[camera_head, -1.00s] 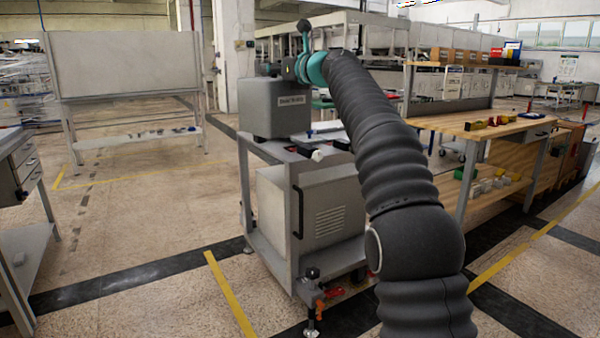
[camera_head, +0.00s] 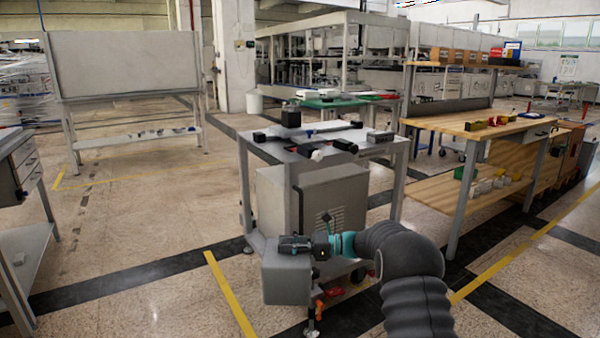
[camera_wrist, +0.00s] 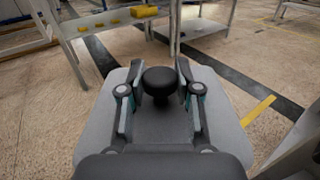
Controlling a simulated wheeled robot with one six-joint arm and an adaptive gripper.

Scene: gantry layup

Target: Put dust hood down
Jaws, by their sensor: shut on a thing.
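The dust hood (camera_head: 287,277) is a grey box held in front of the lower part of the grey machine stand. My gripper (camera_head: 318,246) is at its top, partly hidden by my arm. In the wrist view, the jaws of my gripper (camera_wrist: 160,70) close around the black round knob (camera_wrist: 158,84) on the hood's flat grey top (camera_wrist: 95,118). The hood looks about level. Its underside is hidden, and I cannot tell whether it touches anything below.
The machine stand (camera_head: 262,150) has an uncovered device with a black block (camera_head: 291,117) and rods on top. A wooden workbench (camera_head: 475,123) stands right. A grey cabinet (camera_head: 22,165) is at the left edge. Open floor (camera_head: 140,240) lies left of the stand, with a yellow line (camera_head: 228,295).

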